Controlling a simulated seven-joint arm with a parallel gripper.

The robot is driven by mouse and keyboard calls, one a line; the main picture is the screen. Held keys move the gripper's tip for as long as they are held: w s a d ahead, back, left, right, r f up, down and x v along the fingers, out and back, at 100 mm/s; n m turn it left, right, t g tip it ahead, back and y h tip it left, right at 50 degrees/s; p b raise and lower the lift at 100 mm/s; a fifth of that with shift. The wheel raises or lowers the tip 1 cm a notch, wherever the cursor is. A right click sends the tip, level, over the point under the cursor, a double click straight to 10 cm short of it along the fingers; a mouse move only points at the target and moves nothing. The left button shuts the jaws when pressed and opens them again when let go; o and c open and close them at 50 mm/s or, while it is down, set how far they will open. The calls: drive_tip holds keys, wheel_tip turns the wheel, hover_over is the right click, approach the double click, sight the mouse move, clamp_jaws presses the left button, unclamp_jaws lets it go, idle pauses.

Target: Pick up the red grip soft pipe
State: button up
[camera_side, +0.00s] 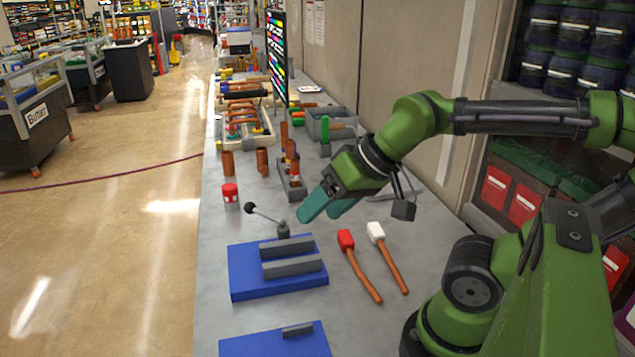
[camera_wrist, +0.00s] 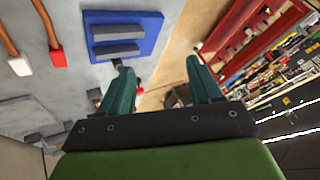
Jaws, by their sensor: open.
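The red grip soft pipe (camera_side: 361,268) lies on the grey table, its red block end toward the back and its thin brown pipe running toward the front right. It also shows at the upper left of the wrist view (camera_wrist: 56,52). A similar pipe with a white grip (camera_side: 388,258) lies to its right, and it shows in the wrist view too (camera_wrist: 17,60). My gripper (camera_side: 322,212) is above the table, behind and to the left of the red grip. Its teal fingers are apart with nothing between them (camera_wrist: 157,68).
A blue plate with grey bars (camera_side: 240,282) sits left of the pipes, with a black-knobbed lever (camera_side: 266,215) behind it. Another blue plate (camera_side: 250,346) is at the front. A red-capped can (camera_side: 230,196) stands left. Crowded parts fill the table's back.

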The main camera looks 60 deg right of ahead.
drive_tip(key=m+g+h, duration=0.2)
drive_tip(key=m+g, duration=0.4)
drive_tip(key=g, duration=0.1)
hover_over(347, 239)
wheel_tip(347, 239, down, 8)
wheel_tip(347, 239, down, 16)
drive_tip(key=shift+f, duration=0.1)
clamp_jaws()
